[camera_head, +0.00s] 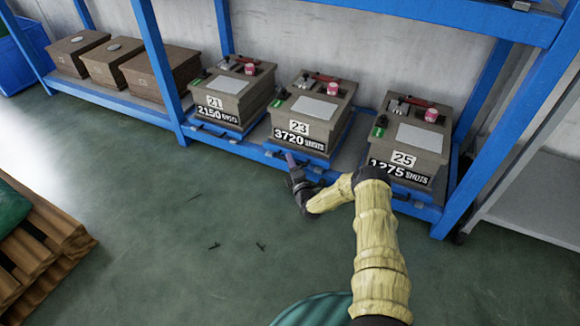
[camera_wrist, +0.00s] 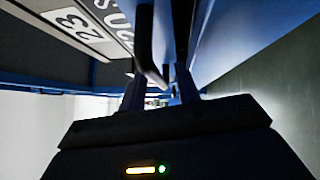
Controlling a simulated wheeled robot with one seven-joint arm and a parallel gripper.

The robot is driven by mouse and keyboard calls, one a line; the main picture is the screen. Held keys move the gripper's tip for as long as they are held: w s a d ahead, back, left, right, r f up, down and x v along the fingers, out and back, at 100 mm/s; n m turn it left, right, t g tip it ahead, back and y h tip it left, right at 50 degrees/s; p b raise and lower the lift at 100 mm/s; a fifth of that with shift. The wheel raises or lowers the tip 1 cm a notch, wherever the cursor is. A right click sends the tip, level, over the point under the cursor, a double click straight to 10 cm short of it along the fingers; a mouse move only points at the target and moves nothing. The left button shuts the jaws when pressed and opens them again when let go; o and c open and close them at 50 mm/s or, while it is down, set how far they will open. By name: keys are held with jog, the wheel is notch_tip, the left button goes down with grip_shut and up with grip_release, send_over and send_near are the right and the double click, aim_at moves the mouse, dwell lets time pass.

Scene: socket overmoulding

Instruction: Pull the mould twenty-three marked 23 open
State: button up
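Mould 23 (camera_head: 308,107) is a brown box with a "23" plate and a "3720 SHOTS" label. It sits on the blue rack's lower level, between moulds 21 and 25. Its label (camera_wrist: 75,24) shows sideways at the upper left of the wrist view. My gripper (camera_head: 291,160) is low in front of the mould, at the shelf's front edge. In the wrist view my gripper (camera_wrist: 160,88) has its two dark fingers apart. A dark bent handle bar (camera_wrist: 146,45) reaches down between or just beyond them; contact is not clear. The mould looks seated in line with its neighbours.
Mould 21 (camera_head: 232,97) stands left and mould 25 (camera_head: 407,142) right. Blue rack posts (camera_head: 161,65) flank the row. Plain brown boxes (camera_head: 160,72) sit further left. A wooden pallet (camera_head: 35,245) lies at the lower left. Green floor before the rack is mostly clear, with small dark bits.

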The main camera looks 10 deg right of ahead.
jog(key=shift+w+a+r, duration=0.1)
jog(key=shift+w, duration=0.35)
jog(key=shift+c, duration=0.4)
grip_shut()
jog(key=shift+a, duration=0.1)
